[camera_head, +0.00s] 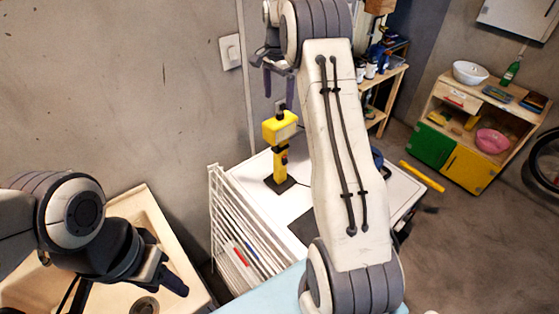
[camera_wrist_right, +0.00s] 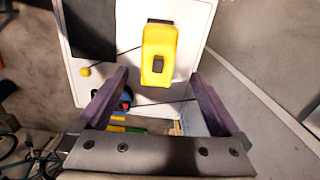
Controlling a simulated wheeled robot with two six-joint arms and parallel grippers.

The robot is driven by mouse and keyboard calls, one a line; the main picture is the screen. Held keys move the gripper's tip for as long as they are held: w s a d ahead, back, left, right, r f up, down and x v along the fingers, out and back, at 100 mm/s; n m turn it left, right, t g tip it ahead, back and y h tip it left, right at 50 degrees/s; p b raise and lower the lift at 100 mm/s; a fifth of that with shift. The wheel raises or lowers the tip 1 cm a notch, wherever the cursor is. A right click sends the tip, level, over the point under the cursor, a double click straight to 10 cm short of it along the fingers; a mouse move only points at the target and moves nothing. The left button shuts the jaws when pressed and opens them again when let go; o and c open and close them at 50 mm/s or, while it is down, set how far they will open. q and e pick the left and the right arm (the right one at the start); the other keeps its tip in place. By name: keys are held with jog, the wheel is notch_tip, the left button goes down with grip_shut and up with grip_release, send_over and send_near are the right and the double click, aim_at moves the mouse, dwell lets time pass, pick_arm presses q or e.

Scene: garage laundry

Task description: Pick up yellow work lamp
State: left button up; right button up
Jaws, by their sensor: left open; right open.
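The yellow work lamp (camera_head: 281,145) stands upright on a dark square base on the white top (camera_head: 250,180). In the right wrist view its yellow head (camera_wrist_right: 159,45) lies ahead of and between my fingers. My right gripper (camera_head: 273,82) is open and empty, fingers pointing down above the lamp; its two purple fingers (camera_wrist_right: 159,75) are wide apart and do not appear to touch the lamp. My left gripper (camera_head: 170,278) is open and empty over the beige sink (camera_head: 150,205), well away from the lamp.
A white drying rack (camera_head: 235,235) stands in front of the white top. My right arm hides part of that top. A wooden cabinet (camera_head: 490,110) with a pink bowl (camera_head: 492,141) stands at right. A yellow bar (camera_head: 422,176) shows beyond the top. The wall is close behind the lamp.

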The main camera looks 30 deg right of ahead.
aim_at(279, 112)
jog(key=f+p, duration=0.1)
jog(key=f, duration=0.4)
jog(key=shift+d+p, duration=0.2)
jog(key=shift+p, duration=0.15)
jog(key=shift+f+p, duration=0.25)
jog(key=shift+p, duration=0.1)
notch_tip(279, 112, down, 4)
jog(key=p, duration=0.3)
jog(key=shift+s+d, duration=0.1)
jog(key=shift+s, duration=0.05)
jog(key=shift+f, duration=0.4)
jog(key=shift+r, duration=0.1)
grip_shut()
